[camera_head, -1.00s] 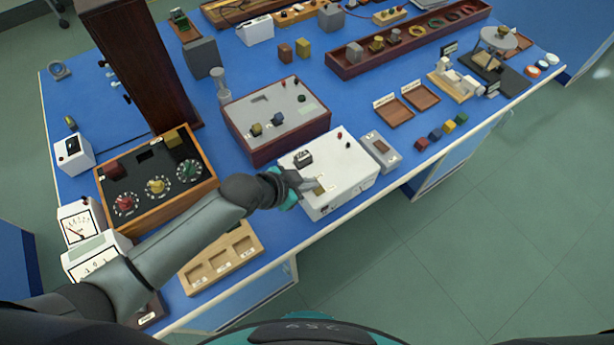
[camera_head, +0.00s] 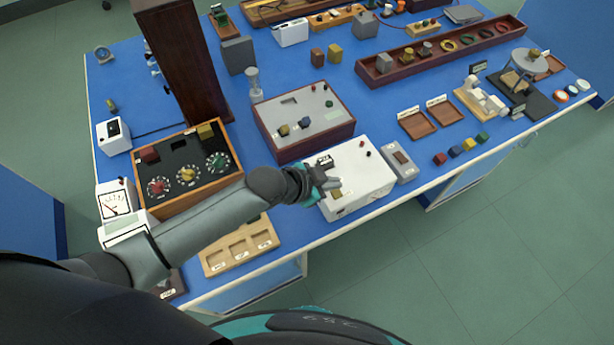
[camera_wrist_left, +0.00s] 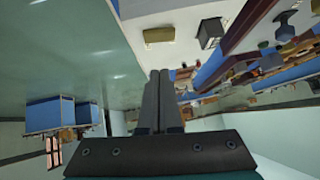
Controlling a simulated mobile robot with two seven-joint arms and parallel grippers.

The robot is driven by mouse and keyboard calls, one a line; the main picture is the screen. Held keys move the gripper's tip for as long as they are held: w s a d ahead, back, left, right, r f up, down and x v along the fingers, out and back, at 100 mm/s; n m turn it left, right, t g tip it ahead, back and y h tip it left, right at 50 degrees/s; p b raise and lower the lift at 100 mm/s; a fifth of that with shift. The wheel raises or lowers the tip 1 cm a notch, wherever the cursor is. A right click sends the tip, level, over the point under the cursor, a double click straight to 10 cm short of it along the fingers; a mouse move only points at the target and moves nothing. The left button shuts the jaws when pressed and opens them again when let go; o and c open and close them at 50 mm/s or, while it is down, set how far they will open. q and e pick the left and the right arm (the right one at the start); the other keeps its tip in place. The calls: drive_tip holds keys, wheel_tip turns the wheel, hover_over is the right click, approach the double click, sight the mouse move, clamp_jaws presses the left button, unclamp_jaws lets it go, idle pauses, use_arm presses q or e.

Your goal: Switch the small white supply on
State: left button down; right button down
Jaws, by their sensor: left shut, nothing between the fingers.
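The white supply (camera_head: 366,171) is a white box near the front edge of the blue bench, with a black switch (camera_head: 325,161), a brass-coloured piece (camera_head: 337,194) and small red and black terminals on top. My left gripper (camera_head: 336,182) is shut and empty over the left part of its top, between the switch and the brass piece. In the left wrist view the shut fingers (camera_wrist_left: 159,73) point at the white top (camera_wrist_left: 180,55), with the brass piece (camera_wrist_left: 160,35) and black switch (camera_wrist_left: 211,32) beyond the tips. I cannot tell whether they touch it. My right gripper is out of view.
A grey-topped wooden box (camera_head: 303,115) stands just behind the supply. A small grey block (camera_head: 400,162) is close on its right. A wooden tray (camera_head: 240,246) and a dial box (camera_head: 182,172) lie left, under and beside my arm. Bench space behind is partly free.

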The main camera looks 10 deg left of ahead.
use_arm(q)
drive_tip(key=v, duration=0.9)
drive_tip(key=shift+a+p, duration=0.25)
drive_tip(key=shift+p, duration=0.15)
drive_tip(key=shift+s, duration=0.15)
